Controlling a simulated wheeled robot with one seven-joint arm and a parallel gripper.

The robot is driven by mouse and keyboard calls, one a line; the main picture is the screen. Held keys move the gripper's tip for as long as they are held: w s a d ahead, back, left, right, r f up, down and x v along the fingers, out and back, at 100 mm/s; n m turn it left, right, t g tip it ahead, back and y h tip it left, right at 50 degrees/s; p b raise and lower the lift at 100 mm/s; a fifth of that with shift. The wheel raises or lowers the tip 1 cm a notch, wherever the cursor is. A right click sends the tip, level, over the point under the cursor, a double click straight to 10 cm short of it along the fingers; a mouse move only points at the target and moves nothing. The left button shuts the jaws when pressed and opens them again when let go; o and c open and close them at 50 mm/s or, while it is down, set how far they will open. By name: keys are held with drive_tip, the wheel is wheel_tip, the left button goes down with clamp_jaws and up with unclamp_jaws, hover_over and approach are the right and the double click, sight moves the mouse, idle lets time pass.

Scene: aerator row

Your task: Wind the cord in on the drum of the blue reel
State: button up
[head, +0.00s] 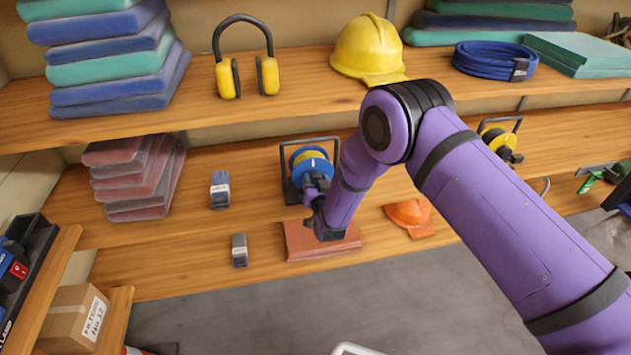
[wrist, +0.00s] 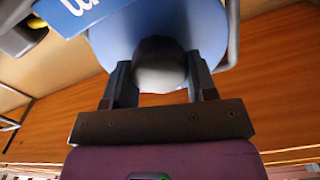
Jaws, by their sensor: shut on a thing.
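The blue reel (head: 312,158) stands on the middle shelf in a dark metal frame (head: 289,185), with some yellow showing on its drum. In the wrist view its blue disc (wrist: 115,38) fills the top middle. My gripper (head: 316,190) is at the front of the reel. In the wrist view my gripper (wrist: 160,80) has its two dark fingers on either side of a round dark grey knob (wrist: 160,62) on the disc, and is shut on it. The cord itself cannot be made out.
A second reel, yellow (head: 497,138), stands further right on the same shelf, partly behind my arm. Folded reddish cloths (head: 135,178) and a small grey-blue bundle (head: 220,189) are to the left.

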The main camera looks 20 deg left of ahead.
drive_tip(key=shift+f, duration=0.1)
drive_tip(key=o, duration=0.9)
drive_tip(key=v, duration=1)
drive_tip(key=shift+s+d, duration=0.2)
drive_tip(key=shift+s, duration=0.15)
drive_tip(key=shift+s, duration=0.1)
